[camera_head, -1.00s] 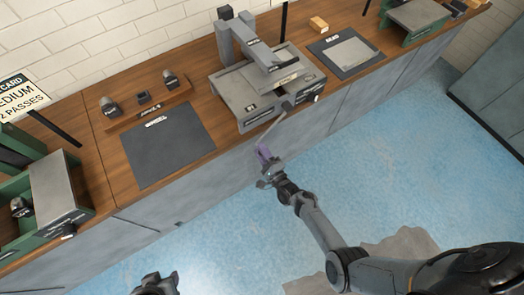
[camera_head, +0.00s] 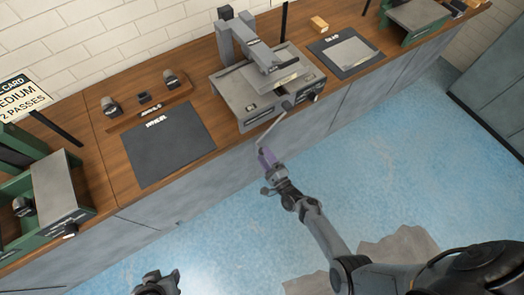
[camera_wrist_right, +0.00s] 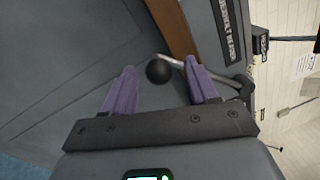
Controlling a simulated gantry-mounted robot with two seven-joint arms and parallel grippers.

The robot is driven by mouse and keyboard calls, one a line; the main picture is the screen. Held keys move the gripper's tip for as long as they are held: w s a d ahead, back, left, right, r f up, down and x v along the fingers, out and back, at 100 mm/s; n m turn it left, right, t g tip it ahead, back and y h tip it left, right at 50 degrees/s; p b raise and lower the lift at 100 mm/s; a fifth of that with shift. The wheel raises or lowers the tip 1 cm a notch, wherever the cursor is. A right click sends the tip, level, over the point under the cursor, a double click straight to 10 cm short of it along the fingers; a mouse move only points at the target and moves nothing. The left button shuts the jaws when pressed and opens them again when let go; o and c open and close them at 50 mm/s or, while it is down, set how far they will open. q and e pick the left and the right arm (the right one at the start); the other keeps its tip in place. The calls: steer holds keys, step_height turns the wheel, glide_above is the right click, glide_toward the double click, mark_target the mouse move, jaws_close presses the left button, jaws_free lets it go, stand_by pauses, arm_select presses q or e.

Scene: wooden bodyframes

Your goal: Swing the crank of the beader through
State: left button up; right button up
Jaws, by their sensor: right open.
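The grey beader (camera_head: 262,85) stands on the bench in the head view. Its thin crank (camera_head: 270,131) hangs from the front and slants down over the bench's front edge. In the right wrist view the crank's black ball knob (camera_wrist_right: 158,71) shows between the two purple fingers, nearer the left one in the picture. My right gripper (camera_head: 266,158) is open at the crank's lower end, with clear gaps beside the knob in the wrist view (camera_wrist_right: 161,88). I cannot tell how deep the knob sits between the fingers. My left gripper (camera_head: 157,284) shows partly at the bottom edge; its fingers are unclear.
A dark mat (camera_head: 160,145) lies left of the beader, with a wooden holder (camera_head: 147,105) of small dark parts behind it. Another mat with a grey sheet (camera_head: 350,52) lies to the right. Green machines stand at both ends.

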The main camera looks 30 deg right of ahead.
steer(key=s, duration=0.7)
steer(key=shift+s+d+f+p, duration=0.2)
steer(key=shift+s+f+p, duration=0.15)
steer(key=shift+f+p, duration=0.05)
steer(key=shift+s, duration=0.1)
